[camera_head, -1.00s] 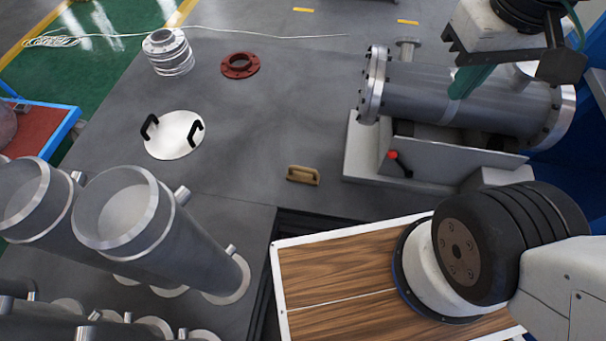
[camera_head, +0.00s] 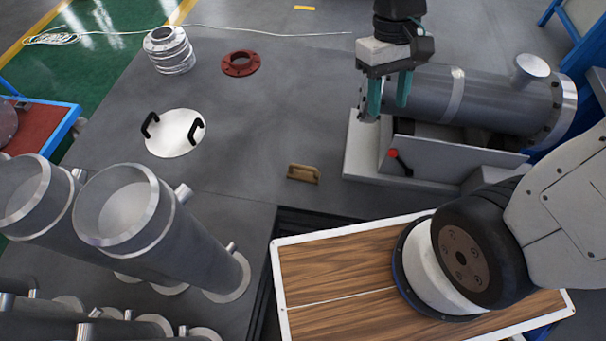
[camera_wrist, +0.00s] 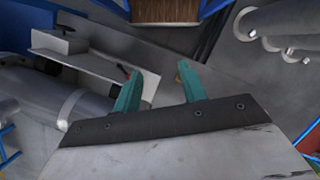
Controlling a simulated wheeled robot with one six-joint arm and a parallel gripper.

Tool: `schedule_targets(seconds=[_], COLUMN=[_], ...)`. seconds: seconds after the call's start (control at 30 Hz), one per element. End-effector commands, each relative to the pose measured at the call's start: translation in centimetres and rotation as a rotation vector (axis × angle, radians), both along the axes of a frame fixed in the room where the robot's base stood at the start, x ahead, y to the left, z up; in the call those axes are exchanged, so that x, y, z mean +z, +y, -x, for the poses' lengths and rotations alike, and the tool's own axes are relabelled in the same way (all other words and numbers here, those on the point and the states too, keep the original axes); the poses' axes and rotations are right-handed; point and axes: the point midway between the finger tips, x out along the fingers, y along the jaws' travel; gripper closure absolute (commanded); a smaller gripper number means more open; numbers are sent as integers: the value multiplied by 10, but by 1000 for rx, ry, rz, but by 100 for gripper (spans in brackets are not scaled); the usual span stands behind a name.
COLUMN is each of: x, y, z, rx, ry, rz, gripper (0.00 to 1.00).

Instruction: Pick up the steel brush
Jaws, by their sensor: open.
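The steel brush (camera_head: 303,174) is a small block with a tan wooden back, lying on the grey table near its front edge in the head view. A small tan patch beside the right finger in the wrist view (camera_wrist: 178,77) looks like part of it; the rest is hidden. My gripper (camera_head: 388,104) hangs above the left end of the flanged shell (camera_head: 490,98), up and to the right of the brush. Its two green fingers point down and stand apart, with nothing between them. They also show in the wrist view (camera_wrist: 160,70).
A grey stand with a red-knobbed lever (camera_head: 396,156) is right of the brush. A white lid with black handles (camera_head: 172,134), a red flange (camera_head: 240,64) and a ribbed metal part (camera_head: 168,52) lie left. Tall steel cylinders (camera_head: 165,225) stand front left. Table around the brush is clear.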

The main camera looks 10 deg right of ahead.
Motion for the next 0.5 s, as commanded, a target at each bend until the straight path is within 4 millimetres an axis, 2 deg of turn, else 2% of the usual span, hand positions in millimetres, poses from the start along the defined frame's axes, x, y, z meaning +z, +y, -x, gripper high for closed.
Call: schedule_targets(seconds=[0.03, 0.2, 0.37, 0.5], x=[-17, -73, -136, -197], y=[6, 25, 44, 59], z=[-10, -40, -61, -75], rx=[30, 130, 235, 336], ry=[27, 72, 99, 108], rz=[0, -13, -32, -53], gripper=[58, 58, 58, 58])
